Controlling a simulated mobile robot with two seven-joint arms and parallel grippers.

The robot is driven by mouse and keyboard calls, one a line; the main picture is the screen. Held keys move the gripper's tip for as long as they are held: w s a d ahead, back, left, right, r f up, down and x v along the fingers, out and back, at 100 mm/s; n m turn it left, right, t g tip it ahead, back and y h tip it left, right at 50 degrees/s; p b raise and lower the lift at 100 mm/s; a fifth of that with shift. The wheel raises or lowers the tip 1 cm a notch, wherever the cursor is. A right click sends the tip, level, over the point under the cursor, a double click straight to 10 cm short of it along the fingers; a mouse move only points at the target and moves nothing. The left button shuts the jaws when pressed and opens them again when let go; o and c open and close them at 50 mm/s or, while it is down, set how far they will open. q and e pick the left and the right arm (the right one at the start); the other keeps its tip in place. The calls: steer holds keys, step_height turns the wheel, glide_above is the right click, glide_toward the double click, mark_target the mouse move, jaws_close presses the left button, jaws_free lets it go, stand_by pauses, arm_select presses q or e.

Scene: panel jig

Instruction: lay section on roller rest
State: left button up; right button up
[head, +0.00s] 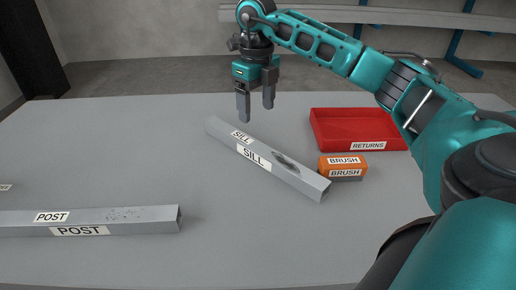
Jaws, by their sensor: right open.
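A grey square-tube section labelled SILL (302,179) lies slantwise on the grey table, with a dark smudge on its top face. A second grey section labelled POST (144,226) lies at the lower left, its open end facing right and its left end cut off by the frame. It has small specks on top. My right gripper (256,105) is open and empty, pointing down above the far end of the SILL section and apart from it. My left gripper is out of view. I see no roller rest in this view.
A red tray labelled RETURNS (318,128) stands at the right, apparently empty. A small label shows at the left edge. The table's left middle is clear.

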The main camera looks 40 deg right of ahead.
mark_target(259, 147)
steer(key=f+b, duration=0.1)
steer(key=f, duration=0.5)
steer(key=f+b, duration=0.1)
steer(key=f, duration=0.6)
steer(key=shift+s+d, duration=0.15)
steer(key=shift+s, duration=0.05)
steer(key=shift+c, duration=0.4)
steer(key=shift+r, duration=0.1)
jaws_close()
